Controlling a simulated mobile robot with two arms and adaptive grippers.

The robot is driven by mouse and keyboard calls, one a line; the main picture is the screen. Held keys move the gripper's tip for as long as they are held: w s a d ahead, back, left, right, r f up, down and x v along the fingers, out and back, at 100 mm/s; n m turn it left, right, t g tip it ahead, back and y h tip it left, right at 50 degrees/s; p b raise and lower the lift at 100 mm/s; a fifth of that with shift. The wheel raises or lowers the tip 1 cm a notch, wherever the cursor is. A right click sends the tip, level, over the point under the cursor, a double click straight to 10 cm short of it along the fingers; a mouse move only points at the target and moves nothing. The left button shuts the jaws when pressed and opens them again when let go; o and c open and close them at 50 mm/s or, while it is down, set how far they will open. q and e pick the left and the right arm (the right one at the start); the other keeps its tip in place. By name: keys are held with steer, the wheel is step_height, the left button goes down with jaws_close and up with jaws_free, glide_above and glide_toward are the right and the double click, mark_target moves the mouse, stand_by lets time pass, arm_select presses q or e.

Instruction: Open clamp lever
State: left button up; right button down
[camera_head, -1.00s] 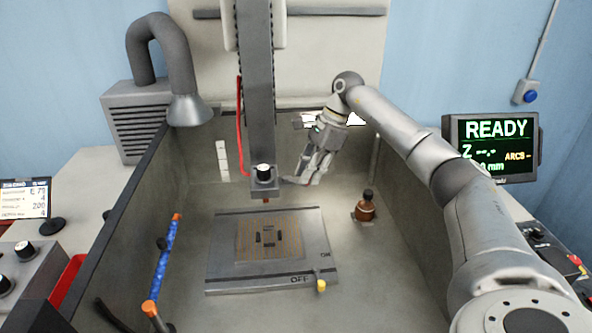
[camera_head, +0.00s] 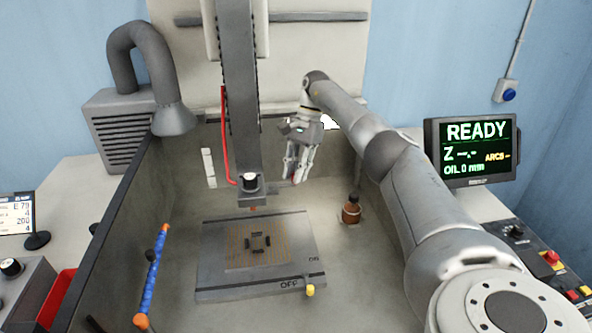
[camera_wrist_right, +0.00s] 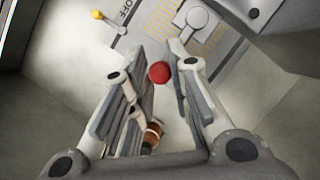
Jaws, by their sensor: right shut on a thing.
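The clamp lever's red ball knob (camera_wrist_right: 159,72) shows between the fingertips of my right gripper (camera_wrist_right: 165,65) in the right wrist view. My right gripper (camera_head: 295,178) is shut on this knob, with its fingers pointing down. In the head view the gripper is right of the spindle head (camera_head: 251,190), a grey block with a black-and-white knob on top. The lever's arm is mostly hidden by the fingers, and I cannot tell its angle. My left gripper is not in view.
The grey chuck plate (camera_head: 215,275) lies on the tank floor with a yellow-tipped lever (camera_head: 310,290) by OFF. A brown bottle (camera_head: 351,211) stands to the right. A blue hose (camera_head: 153,275) is at the left. The monitor (camera_head: 475,150) reads READY. Tank walls surround the area.

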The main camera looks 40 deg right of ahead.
stand_by(0.4)
steer(key=c, duration=1.3)
jaws_free()
steer(key=shift+c, duration=0.2)
step_height(320, 180, up, 10)
steer(key=shift+f, duration=0.1)
